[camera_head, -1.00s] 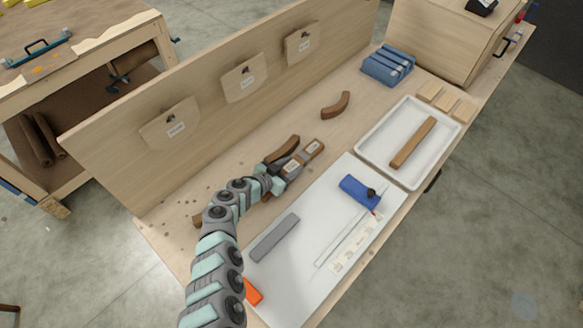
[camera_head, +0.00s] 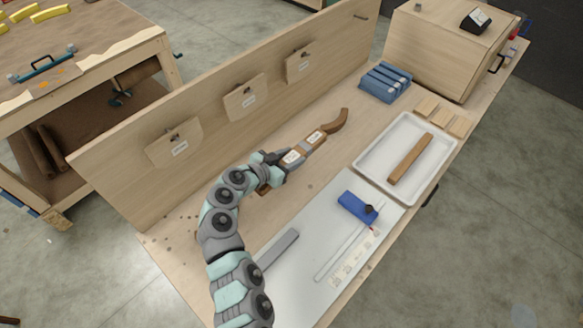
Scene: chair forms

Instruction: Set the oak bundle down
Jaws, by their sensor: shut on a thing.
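My gripper (camera_head: 299,156) is shut on a brown wooden bundle (camera_head: 307,145) with pale labels on it, over the rear middle of the bench. The bundle is largely covered by my jaws, and I cannot tell whether it touches the bench top. A curved brown piece (camera_head: 339,120) lies just beyond the bundle's far end, nearly in line with it. More brown wood (camera_head: 263,189) shows beside my wrist, partly hidden.
The upright back board (camera_head: 210,120) runs behind my arm with several hanging templates. A white tray (camera_head: 364,167) holds a brown bar (camera_head: 410,158). A blue stack (camera_head: 385,82) stands farther back. A white mat (camera_head: 325,215) bears a blue tool (camera_head: 357,207) and a grey bar (camera_head: 277,249).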

